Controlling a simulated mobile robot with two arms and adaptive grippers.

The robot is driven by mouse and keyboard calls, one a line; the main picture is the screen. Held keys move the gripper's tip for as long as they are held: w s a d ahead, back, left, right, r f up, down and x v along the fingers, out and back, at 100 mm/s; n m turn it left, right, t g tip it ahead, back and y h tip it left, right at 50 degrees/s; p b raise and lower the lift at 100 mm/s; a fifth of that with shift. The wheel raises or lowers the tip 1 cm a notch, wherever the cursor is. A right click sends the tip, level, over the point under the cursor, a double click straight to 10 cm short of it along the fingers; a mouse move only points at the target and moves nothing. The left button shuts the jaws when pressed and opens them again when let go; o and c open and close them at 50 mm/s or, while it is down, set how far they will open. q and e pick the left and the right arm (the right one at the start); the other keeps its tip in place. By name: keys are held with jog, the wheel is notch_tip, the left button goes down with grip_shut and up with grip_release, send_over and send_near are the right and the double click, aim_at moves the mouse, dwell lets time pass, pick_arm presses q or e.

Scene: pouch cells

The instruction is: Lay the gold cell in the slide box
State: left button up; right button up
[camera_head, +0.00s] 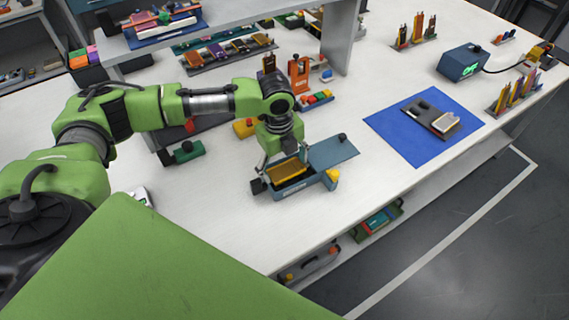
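The slide box (298,189) is blue-grey and stands on the white bench near its front edge. Its flat lid (334,153), with a black knob, extends to the right and back, leaving the left part open. The gold cell (288,170) shows flat at the box's opening; whether it rests on the floor of the box is not clear. My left gripper (281,170) is directly over the box, its dark fingers spread near the cell's two ends. Whether they touch the cell cannot be told. My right gripper is not in view.
A blue mat (389,134) with a dark tray (431,120) lies to the right. A blue device (462,62) stands behind it. Orange stands (299,73), a green block (187,152) and a grey shelf post (340,38) are behind the box.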

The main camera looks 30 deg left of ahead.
aim_at(282, 170)
pick_arm(q)
jog(key=o, duration=0.3)
jog(key=shift+s+d+f, duration=0.1)
jog(key=shift+s+f, duration=0.1)
jog(key=shift+f, duration=0.35)
jog(key=shift+w, duration=0.3)
jog(key=shift+r, duration=0.2)
jog(key=shift+w+r, duration=0.1)
jog(key=shift+r, duration=0.25)
notch_tip(282, 170, up, 12)
jog(key=s+b, duration=0.1)
jog(key=shift+a+r, duration=0.25)
jog(key=shift+a, duration=0.05)
